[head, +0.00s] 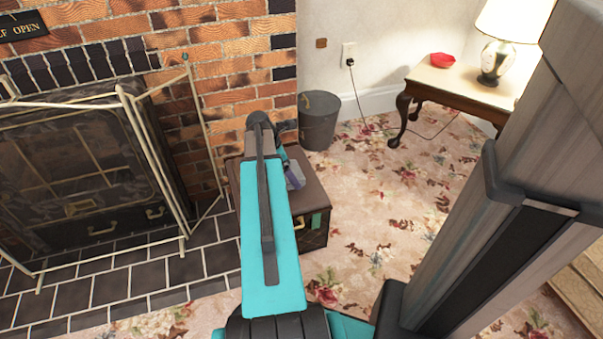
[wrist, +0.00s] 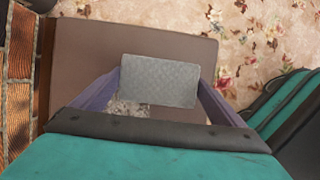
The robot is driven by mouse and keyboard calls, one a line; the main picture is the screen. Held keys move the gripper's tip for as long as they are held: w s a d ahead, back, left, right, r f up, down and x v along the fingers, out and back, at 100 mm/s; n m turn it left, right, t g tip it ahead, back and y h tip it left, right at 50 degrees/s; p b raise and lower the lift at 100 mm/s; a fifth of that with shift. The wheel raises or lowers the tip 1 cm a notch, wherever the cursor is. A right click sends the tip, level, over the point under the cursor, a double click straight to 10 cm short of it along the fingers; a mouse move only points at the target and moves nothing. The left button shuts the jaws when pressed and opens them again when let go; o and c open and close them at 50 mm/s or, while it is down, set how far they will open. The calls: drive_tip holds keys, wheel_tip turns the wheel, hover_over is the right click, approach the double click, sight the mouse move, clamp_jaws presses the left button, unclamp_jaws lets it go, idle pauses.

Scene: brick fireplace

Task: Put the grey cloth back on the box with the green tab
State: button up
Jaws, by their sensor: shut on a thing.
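The grey cloth (wrist: 160,81), a small folded textured rectangle, is between the two purple fingers of my gripper (wrist: 160,84) in the wrist view. My gripper is shut on it, with a finger at each side. Behind it is the flat brown top of the box (wrist: 85,48). I cannot tell whether the cloth touches the top. In the head view the box (head: 313,182) stands by the hearth with the green tab (head: 316,221) on its front. My arm hides much of the box top and most of my gripper (head: 294,178) there.
A dark bin (head: 319,122) stands just behind the box. The fireplace screen (head: 150,165) is to its left. A side table (head: 455,82) with a lamp (head: 497,55) and red dish (head: 443,60) is at the back right. The floral carpet (head: 375,195) right of the box is clear.

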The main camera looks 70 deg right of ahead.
drive_tip(key=d, duration=0.1)
drive_tip(key=s+d+b, duration=0.1)
drive_tip(key=d, duration=0.1)
drive_tip(key=s+d, duration=0.1)
drive_tip(key=d, duration=0.1)
drive_tip(key=shift+d+f+b, duration=0.25)
drive_tip(key=shift+f+b, duration=0.05)
drive_tip(key=shift+f+b, duration=1.15)
drive_tip(key=shift+f, duration=0.6)
drive_tip(key=shift+f, duration=0.1)
drive_tip(key=o, duration=0.7)
drive_tip(key=p+v, duration=0.4)
drive_tip(key=v, duration=0.8)
drive_tip(key=shift+s+p, duration=0.1)
drive_tip(key=shift+p, duration=0.2)
